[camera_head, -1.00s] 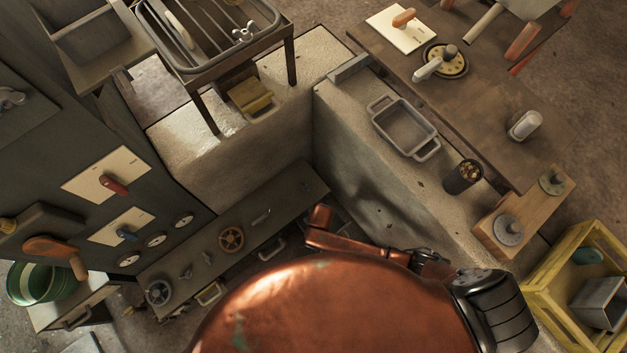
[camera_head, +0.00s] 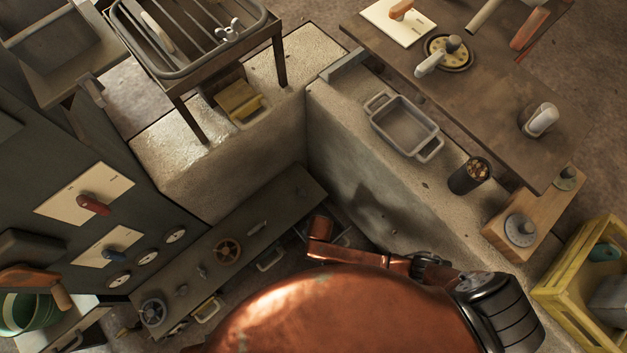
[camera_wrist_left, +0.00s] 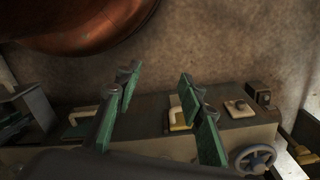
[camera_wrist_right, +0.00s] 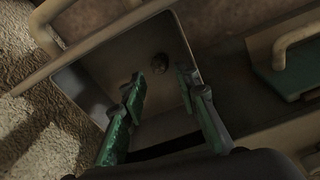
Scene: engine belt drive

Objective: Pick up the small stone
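A small dark round lump (camera_wrist_right: 160,62), which looks like the small stone, lies inside an open metal drawer or box (camera_wrist_right: 84,91) in the right wrist view. My right gripper (camera_wrist_right: 159,80) is open, with its green fingers spread over that box and nothing between them. The lump shows just beyond the fingertips, and I cannot tell how far below them it is. My left gripper (camera_wrist_left: 157,76) is open and empty in the left wrist view, above a low bench with handles. Neither gripper shows in the head view, and I cannot make out the stone there.
A stone ledge (camera_head: 360,150) carries a grey tray (camera_head: 403,128) and a dark cup (camera_head: 470,176). A low cabinet (camera_head: 245,235) with a handwheel (camera_head: 228,251) stands below. A yellow crate (camera_head: 566,285) is at the right. A control panel (camera_head: 60,150) rises at the left.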

